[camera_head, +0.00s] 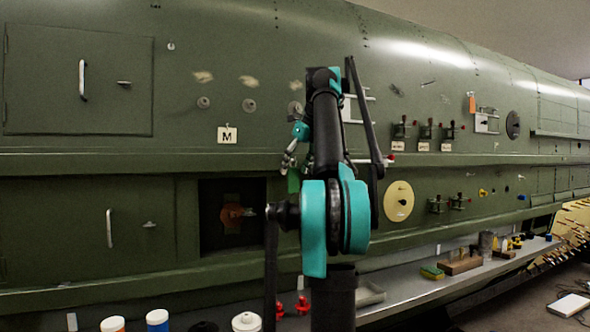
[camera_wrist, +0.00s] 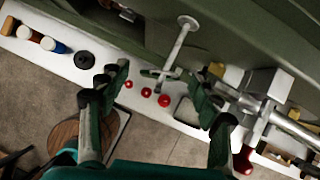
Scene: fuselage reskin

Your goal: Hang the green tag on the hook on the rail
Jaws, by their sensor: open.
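My gripper (camera_wrist: 158,76) is open, with its two fingers apart in the wrist view. A pale rod (camera_wrist: 180,45) with a round end reaches down to the space between the fingertips. A small greenish piece with a pale edge is at its lower end; I cannot tell whether it is the tag. In the head view my gripper (camera_head: 292,152) is close to the fuselage, partly hidden by my arm. A green tag (camera_head: 294,181) shows just below it, upright and partly covered. I cannot tell whether the tag is on a hook.
A silver bar assembly with a red handle (camera_wrist: 243,160) is close beside the right finger. A shelf (camera_head: 405,287) below carries bottles, red knobs and blocks. An orange tag (camera_head: 472,102) and several red-handled clamps (camera_head: 425,130) are on the fuselage to the right.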

